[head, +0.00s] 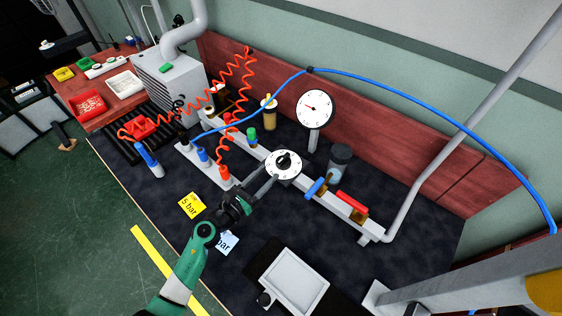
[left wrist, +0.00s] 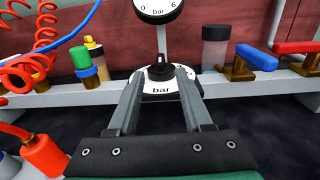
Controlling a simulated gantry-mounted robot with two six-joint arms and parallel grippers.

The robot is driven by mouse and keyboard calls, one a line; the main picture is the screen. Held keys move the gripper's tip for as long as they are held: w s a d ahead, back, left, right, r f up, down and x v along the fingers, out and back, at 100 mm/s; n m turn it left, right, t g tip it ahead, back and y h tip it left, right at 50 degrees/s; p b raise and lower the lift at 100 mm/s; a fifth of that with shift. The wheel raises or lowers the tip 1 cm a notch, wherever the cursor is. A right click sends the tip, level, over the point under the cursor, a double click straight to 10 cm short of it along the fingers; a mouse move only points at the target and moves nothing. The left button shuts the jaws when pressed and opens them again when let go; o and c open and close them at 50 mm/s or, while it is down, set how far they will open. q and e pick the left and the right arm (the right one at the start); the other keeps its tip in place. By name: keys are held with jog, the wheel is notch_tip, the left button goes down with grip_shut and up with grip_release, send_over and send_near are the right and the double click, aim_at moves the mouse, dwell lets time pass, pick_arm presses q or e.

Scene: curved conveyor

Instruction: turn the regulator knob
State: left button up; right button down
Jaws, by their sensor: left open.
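The regulator knob (head: 284,160) is black and sits at the centre of a round white dial (head: 291,173) on the pipe rail. The knob also shows in the left wrist view (left wrist: 160,71), above the dial's "bar" lettering (left wrist: 162,90). My left gripper (head: 274,174) reaches the dial from the front left with its fingers apart and nothing held. In the left wrist view its fingers (left wrist: 161,78) lie either side of the dial, with the knob framed between the tips. I cannot tell whether they touch it. My right gripper is not in view.
A pressure gauge (head: 314,109) stands on a post behind the knob. A blue lever (head: 316,188), a red lever (head: 352,202) and a dark-topped jar (head: 340,162) are to its right. Orange coiled hoses and a blue hose (head: 420,92) cross the area. A grey tray (head: 293,284) lies in front.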

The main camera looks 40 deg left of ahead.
aim_at(278, 163)
pick_arm(q)
jog(key=w, duration=0.2)
jog(key=w+b, duration=0.1)
jog(key=w, duration=0.4)
jog(key=shift+w+a+b, duration=0.2)
jog(key=shift+a+b, duration=0.1)
jog(key=shift+r, duration=0.1)
grip_shut()
